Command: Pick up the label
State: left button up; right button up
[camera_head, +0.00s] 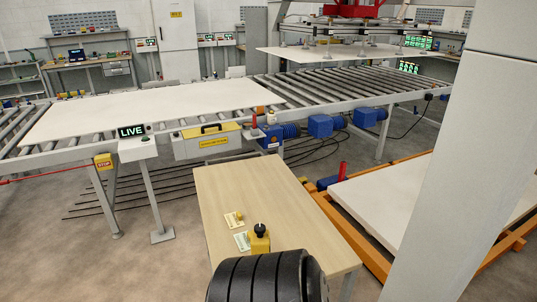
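Two small flat cards lie on the light wooden table (260,185), near its left edge. The farther card (231,220) is pale with a small yellow piece on it. The nearer card (242,241) is white and green. Either could be the label; the print is too small to read. Neither of my grippers shows in the head view.
A yellow box with a black knob (259,242) stands beside the nearer card. Behind the table runs a roller conveyor with a white panel (150,108) and a LIVE sign (131,131). An orange frame (345,228) with another panel (395,200) is right of the table.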

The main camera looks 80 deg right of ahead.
aim_at(243, 239)
jog(key=z, duration=2.5)
